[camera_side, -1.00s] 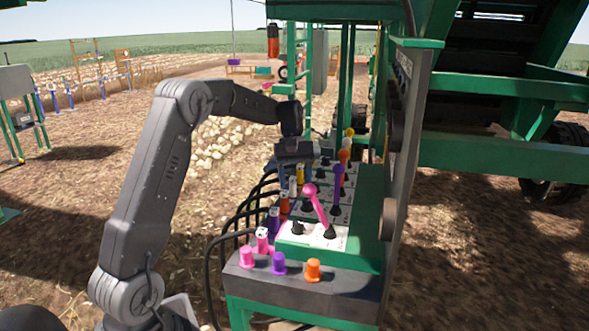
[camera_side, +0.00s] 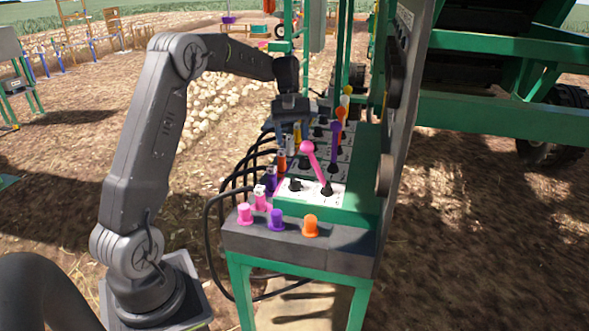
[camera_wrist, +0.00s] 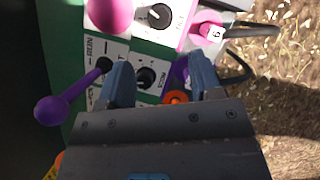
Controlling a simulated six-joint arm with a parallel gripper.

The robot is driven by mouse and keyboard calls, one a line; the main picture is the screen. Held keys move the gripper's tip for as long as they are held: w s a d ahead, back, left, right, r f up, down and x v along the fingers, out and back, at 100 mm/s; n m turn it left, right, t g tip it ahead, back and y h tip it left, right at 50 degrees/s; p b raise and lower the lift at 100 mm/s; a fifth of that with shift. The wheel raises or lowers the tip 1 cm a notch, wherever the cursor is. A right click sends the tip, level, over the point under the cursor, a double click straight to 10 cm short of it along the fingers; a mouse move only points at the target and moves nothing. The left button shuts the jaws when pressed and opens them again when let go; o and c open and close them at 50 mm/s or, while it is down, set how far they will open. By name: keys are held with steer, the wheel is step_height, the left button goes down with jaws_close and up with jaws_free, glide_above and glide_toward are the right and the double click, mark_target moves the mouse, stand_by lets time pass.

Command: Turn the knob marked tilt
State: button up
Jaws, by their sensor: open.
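A black knob (camera_wrist: 153,16) with a white pointer line sits on a white panel at the top of the wrist view; the lettering beside it looks like "TILT", partly hard to read. In the side view it appears to be the black knob (camera_side: 295,185) on the near white panel, left of the pink lever (camera_side: 314,165). My gripper (camera_wrist: 160,78) is open and empty. In the side view my gripper (camera_side: 291,122) hangs over the panel row, farther back than that knob. Another dark knob (camera_wrist: 146,78) shows between the fingers, partly hidden.
The pink lever's ball (camera_wrist: 108,14) stands left of the knob, and a purple lever (camera_wrist: 52,110) rises left of my fingers. Coloured plugs with black cables (camera_side: 262,196) line the panel's left side. Pink, purple and orange caps (camera_side: 311,225) stand on the front ledge.

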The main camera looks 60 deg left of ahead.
mark_target(295, 178)
steer(key=x, duration=1.1)
steer(key=shift+r, duration=0.1)
steer(key=shift+c, duration=0.2)
steer(key=c, duration=0.9)
steer(key=shift+w+m+g, duration=0.1)
steer(key=shift+m+g, duration=0.2)
steer(key=shift+m, duration=0.5)
steer(key=o, duration=0.9)
steer(key=shift+o, duration=0.2)
steer(key=v, duration=1.3)
steer(key=shift+r, duration=0.45)
